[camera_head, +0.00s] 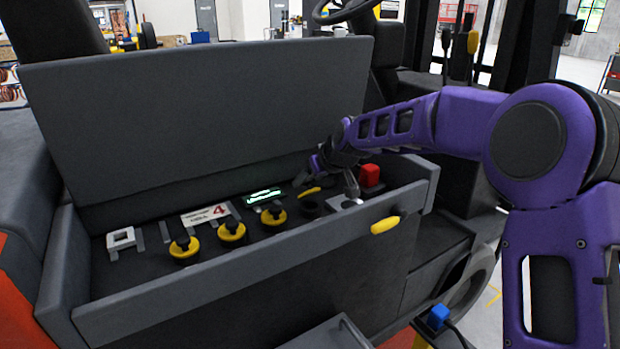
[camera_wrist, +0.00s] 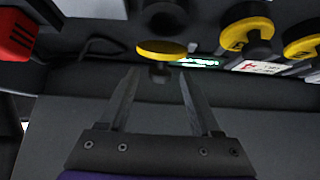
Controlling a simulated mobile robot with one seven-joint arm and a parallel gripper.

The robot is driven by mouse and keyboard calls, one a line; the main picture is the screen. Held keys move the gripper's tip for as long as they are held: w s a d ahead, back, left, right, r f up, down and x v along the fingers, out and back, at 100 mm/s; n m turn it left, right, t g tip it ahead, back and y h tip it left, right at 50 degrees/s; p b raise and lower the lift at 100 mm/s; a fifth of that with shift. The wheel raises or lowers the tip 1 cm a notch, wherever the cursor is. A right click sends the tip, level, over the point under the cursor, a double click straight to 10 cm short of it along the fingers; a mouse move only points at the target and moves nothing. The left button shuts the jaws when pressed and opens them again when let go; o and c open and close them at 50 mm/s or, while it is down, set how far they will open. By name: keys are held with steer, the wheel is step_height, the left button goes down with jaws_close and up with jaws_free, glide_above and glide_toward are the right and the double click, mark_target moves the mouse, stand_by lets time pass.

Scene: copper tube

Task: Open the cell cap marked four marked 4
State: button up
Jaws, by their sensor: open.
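My gripper (camera_head: 331,184) is over the right part of the battery compartment, its fingers apart and empty. In the wrist view, a yellow cap (camera_wrist: 162,48) lies just beyond and between the fingertips (camera_wrist: 158,75). That cap (camera_head: 310,190) looks tipped up off a dark round cell opening (camera_head: 311,206), which also shows in the wrist view (camera_wrist: 165,18). Three more yellow caps, (camera_head: 184,247), (camera_head: 232,231) and (camera_head: 273,216), sit in a row to the left and look closed. A white card with a red 4 (camera_head: 210,214) lies behind them. Whether a finger touches the cap is unclear.
The grey lid (camera_head: 200,110) stands raised behind the compartment. A red block (camera_head: 370,175) stands right of my gripper, also in the wrist view (camera_wrist: 15,35). A lit green display (camera_head: 263,195) is behind the caps. The front wall (camera_head: 240,275) has a yellow handle (camera_head: 385,225).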

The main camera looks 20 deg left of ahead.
jaws_close()
stand_by(0.3)
steer(key=shift+a+r+p, duration=0.1)
steer(key=shift+r+p, duration=0.1)
steer(key=shift+p, duration=0.25)
steer(key=shift+w+r+p, duration=0.1)
steer(key=shift+p, duration=0.35)
steer(key=shift+w+a+r+g+h+p, duration=0.15)
steer(key=shift+a+g+h+p, duration=0.15)
steer(key=shift+g+h+p, duration=0.35)
steer(key=shift+w+a+f+g+h+p, duration=0.25)
steer(key=shift+w+a+g+h+p, duration=0.2)
steer(key=shift+w+a+g+h, duration=0.7)
steer(key=shift+s+d+h, duration=0.15)
steer(key=shift+s+h, duration=0.05)
steer(key=shift+h, duration=0.2)
